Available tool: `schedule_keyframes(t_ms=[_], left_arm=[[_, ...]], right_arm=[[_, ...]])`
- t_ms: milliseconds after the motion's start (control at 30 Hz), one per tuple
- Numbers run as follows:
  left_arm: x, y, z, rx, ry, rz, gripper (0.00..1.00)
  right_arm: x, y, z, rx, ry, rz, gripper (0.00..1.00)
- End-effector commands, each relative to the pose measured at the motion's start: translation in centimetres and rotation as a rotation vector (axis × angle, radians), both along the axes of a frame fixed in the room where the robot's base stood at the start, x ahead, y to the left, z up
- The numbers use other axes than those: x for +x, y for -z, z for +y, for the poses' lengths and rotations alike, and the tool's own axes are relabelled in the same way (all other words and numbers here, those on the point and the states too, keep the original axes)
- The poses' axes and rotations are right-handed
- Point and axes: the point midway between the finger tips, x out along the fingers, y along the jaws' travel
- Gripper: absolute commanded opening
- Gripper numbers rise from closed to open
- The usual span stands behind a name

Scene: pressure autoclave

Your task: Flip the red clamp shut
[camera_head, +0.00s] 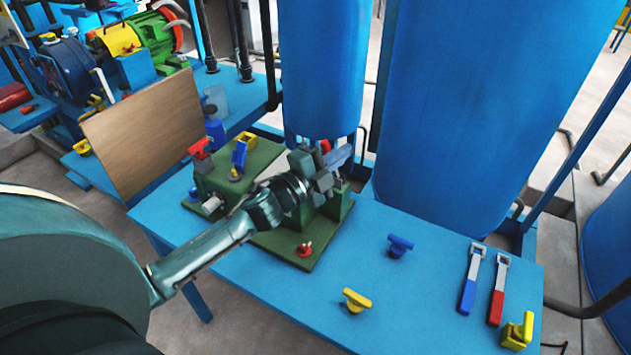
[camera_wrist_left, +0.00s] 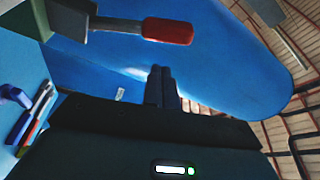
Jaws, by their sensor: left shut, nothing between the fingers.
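The red clamp handle (camera_wrist_left: 168,30) shows in the left wrist view, sticking out to the right from a grey bracket on a green block. In the head view only a small red part of the clamp (camera_head: 325,147) shows behind my left gripper (camera_head: 338,158), at the back right of the green fixture (camera_head: 265,242). My left gripper is shut and empty. In the left wrist view its fingertips (camera_wrist_left: 161,72) are together, apart from the red handle and below it in the picture. The clamp's base is mostly hidden by the gripper. My right gripper is not in view.
The fixture stands on a blue table (camera_head: 375,290). A red valve (camera_head: 200,148) and a blue valve (camera_head: 239,155) sit on its left part. A brown board (camera_head: 145,130) stands left. A large blue tank (camera_head: 325,70) rises close behind. Loose handles (camera_head: 497,290) lie right.

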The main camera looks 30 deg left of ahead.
Motion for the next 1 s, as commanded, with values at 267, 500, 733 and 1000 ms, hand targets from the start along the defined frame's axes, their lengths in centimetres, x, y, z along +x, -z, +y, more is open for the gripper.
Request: schedule_keyframes(t_ms=[267, 500, 733, 1000], left_arm=[[-3.9, 0.6, 1.5, 0.001, -0.001, 0.005, 0.00], [-7.6, 1.0, 2.7, -0.001, -0.001, 0.003, 0.00], [-9.0, 1.1, 3.3, 0.000, -0.001, 0.000, 0.00], [-9.2, 1.0, 3.3, 0.000, -0.001, -0.001, 0.00]], right_arm=[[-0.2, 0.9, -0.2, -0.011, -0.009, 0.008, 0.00], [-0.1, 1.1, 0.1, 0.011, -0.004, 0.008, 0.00], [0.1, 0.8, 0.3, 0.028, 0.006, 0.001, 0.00], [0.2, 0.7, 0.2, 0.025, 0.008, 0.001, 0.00]])
